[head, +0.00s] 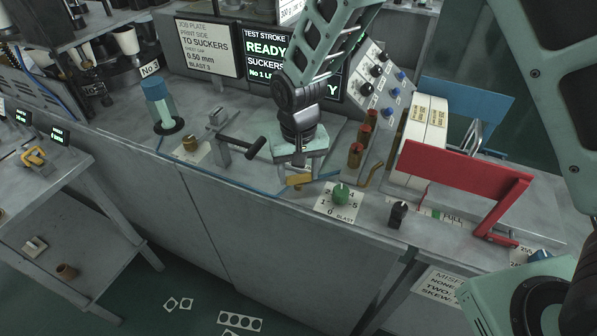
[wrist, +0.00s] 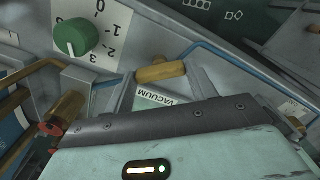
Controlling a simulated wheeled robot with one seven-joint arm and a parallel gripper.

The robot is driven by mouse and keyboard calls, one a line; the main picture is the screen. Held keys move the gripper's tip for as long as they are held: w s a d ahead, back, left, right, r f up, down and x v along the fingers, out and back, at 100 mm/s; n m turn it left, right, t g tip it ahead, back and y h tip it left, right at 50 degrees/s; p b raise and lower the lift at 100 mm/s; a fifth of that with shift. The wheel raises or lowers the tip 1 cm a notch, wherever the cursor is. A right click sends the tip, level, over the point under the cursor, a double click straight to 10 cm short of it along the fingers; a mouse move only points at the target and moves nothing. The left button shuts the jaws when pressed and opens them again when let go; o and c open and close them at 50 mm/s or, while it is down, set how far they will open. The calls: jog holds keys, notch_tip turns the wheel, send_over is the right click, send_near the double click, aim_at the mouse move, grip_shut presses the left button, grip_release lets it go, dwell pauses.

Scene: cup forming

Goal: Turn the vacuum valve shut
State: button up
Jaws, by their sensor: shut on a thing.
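The vacuum valve's yellow lever (head: 298,180) is at the bench's front edge, just below my gripper (head: 298,165) in the head view. My gripper points down and is shut on the lever. In the wrist view the lever's rounded yellow end (wrist: 160,72) sticks out beyond my gripper's body, beside a white VACUUM label (wrist: 163,98). The rest of the valve and the contact of the fingertips are hidden by my gripper.
A green blast knob (head: 341,194) on a numbered plate stands right of the valve. A black lever (head: 398,214) and red guard bar (head: 466,172) are further right. A black-handled crank (head: 240,145) stands left. A blue pipe (wrist: 205,53) runs beside the valve.

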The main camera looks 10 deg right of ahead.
aim_at(298, 175)
jog(key=n, duration=0.5)
jog(key=shift+b, duration=0.35)
jog(key=n, duration=0.5)
dwell(0.4)
jog(key=o, duration=1)
jog(key=shift+r, duration=0.1)
notch_tip(298, 175, up, 17)
jog(key=b, duration=0.3)
jog(key=shift+r, duration=0.15)
